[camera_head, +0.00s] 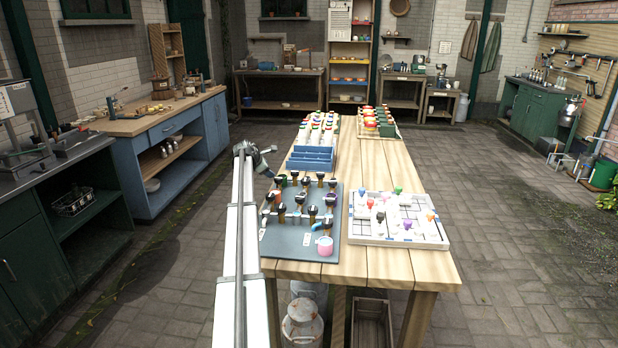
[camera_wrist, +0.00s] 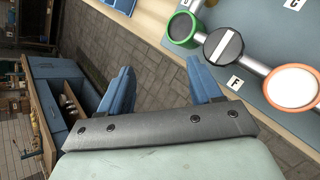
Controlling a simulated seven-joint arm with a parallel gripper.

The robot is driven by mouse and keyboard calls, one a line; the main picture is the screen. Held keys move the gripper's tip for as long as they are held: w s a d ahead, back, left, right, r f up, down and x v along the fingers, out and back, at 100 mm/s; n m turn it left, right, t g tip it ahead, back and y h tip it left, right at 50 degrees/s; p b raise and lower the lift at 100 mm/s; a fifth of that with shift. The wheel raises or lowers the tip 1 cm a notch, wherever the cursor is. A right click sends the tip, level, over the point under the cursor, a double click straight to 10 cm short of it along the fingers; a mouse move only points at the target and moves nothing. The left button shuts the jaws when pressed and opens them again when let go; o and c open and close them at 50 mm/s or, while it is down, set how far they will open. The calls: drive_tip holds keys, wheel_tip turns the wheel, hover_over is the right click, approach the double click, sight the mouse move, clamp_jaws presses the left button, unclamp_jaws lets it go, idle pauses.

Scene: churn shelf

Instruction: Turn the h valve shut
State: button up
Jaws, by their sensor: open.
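A grey-blue valve board (camera_head: 284,245) lies on the wooden table, with several upright brass-coloured stems with dark tops (camera_head: 312,214). I cannot read the letters on it in the head view, so I cannot pick out the h valve.
A white tray with small coloured pieces (camera_head: 384,239) lies right of the board. A blue divided box (camera_head: 310,160) stands behind it. Open paved floor (camera_head: 175,255) lies to the left.

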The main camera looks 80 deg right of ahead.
drive_tip(key=s+r+m, duration=0.3)
drive_tip(key=s+m, duration=0.2)
drive_tip(key=m+y, duration=0.5)
drive_tip(key=m, duration=2.1)
approach(333, 181)
drive_tip(key=x, duration=0.8)
drive_tip(key=shift+d+f, duration=0.15)
